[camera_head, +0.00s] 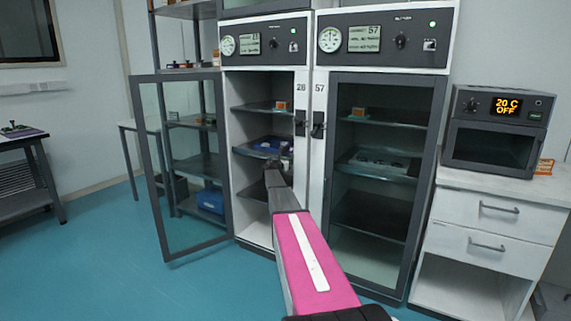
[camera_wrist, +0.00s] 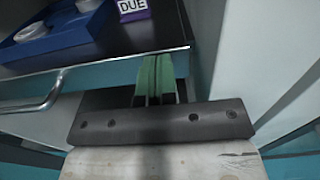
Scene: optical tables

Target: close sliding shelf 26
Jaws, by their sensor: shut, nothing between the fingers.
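Cabinet 26 (camera_head: 303,120) has its glass door (camera_head: 178,165) swung wide open to the left. Inside is the middle sliding shelf (camera_head: 245,149), with a blue tray (camera_head: 268,146) on it. My gripper (camera_head: 274,166) is shut and empty, in front of this shelf. In the wrist view, the shelf's front edge (camera_wrist: 110,68) lies right at the green fingertips (camera_wrist: 156,62). A chrome handle bar (camera_wrist: 50,95) is left of the fingers. Whether the fingers touch the edge is hard to tell. The blue tray (camera_wrist: 50,38) and a purple "DUE" label (camera_wrist: 132,9) are on top.
Cabinet 57 (camera_head: 385,55) is next to it on the right, with its glass door shut. Another dark shelf (camera_head: 262,106) is above the middle one. A white drawer unit (camera_head: 490,210) bearing an oven (camera_head: 495,130) is far right. Blue floor (camera_head: 100,240) is free at left.

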